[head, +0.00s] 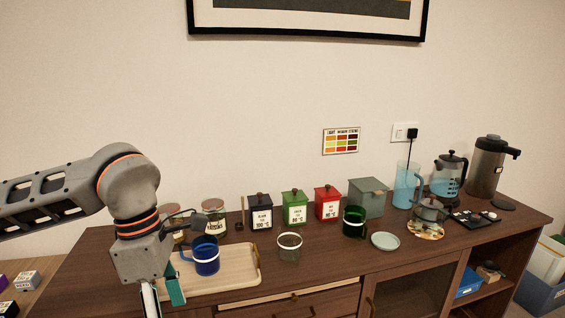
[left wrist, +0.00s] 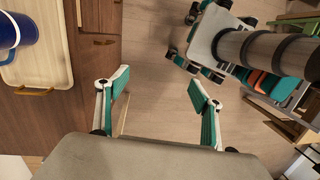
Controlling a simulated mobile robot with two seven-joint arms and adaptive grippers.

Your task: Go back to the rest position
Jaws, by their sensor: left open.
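My left gripper (head: 164,296) hangs pointing down at the lower left of the head view, in front of the left part of the wooden tray (head: 240,278). In the left wrist view its two teal-padded fingers (left wrist: 160,82) are spread wide with nothing between them. Below them is bare floor, just off the cabinet's front edge. A blue mug (head: 207,260) stands upright on the tray, apart from the gripper; it also shows at the upper left of the left wrist view (left wrist: 8,32). My right gripper is in neither view.
The wooden cabinet top (head: 335,262) holds a glass cup (head: 289,247), a dark green mug (head: 354,222), black, green and red canisters, a pale saucer (head: 385,241), and a kettle and jugs at the right. A drawer (head: 290,304) looks slightly open.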

